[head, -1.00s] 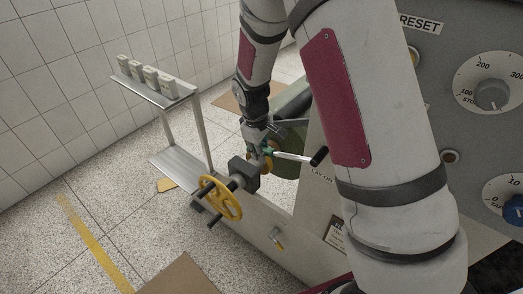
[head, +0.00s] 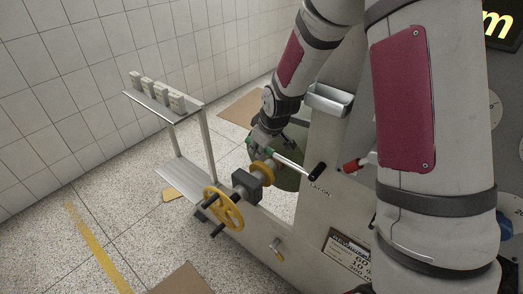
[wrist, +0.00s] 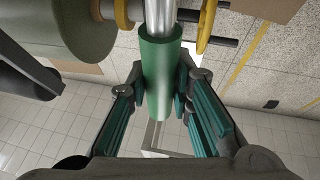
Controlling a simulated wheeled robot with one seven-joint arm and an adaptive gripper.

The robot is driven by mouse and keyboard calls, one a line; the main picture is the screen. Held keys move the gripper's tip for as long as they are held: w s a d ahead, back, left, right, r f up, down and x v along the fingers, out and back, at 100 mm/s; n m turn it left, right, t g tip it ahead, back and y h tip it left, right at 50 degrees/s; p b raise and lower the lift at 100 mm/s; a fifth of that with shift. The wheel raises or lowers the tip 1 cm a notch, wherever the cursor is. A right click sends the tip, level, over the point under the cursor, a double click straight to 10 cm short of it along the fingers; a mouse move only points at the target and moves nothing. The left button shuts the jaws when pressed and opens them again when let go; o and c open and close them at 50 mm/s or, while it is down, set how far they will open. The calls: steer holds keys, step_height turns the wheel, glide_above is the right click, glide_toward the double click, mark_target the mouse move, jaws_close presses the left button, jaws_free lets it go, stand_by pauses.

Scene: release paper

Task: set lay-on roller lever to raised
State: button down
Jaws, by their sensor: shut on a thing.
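The lay-on roller lever (head: 290,161) is a bright metal rod with a green grip, joined at its right end to a black pivot piece by the machine's side plate. In the head view it slopes up to the left from that piece. My gripper (head: 261,143) is at its far left end. In the wrist view the green grip (wrist: 162,75) lies between the teal pads of my gripper (wrist: 160,88), which is shut on it. In the head view my gripper's fingers are small and partly hide the grip.
A yellow handwheel (head: 222,208) stands just below and left of the lever. A red-handled lever (head: 352,165) is to the right, close to my arm. A metal shelf stand (head: 172,110) with several pale blocks stands at left. Speckled floor is open at lower left.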

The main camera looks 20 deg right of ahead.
steer(key=shift+w+r, duration=0.15)
steer(key=c, duration=1.4)
jaws_free()
steer(key=shift+v, duration=3.7)
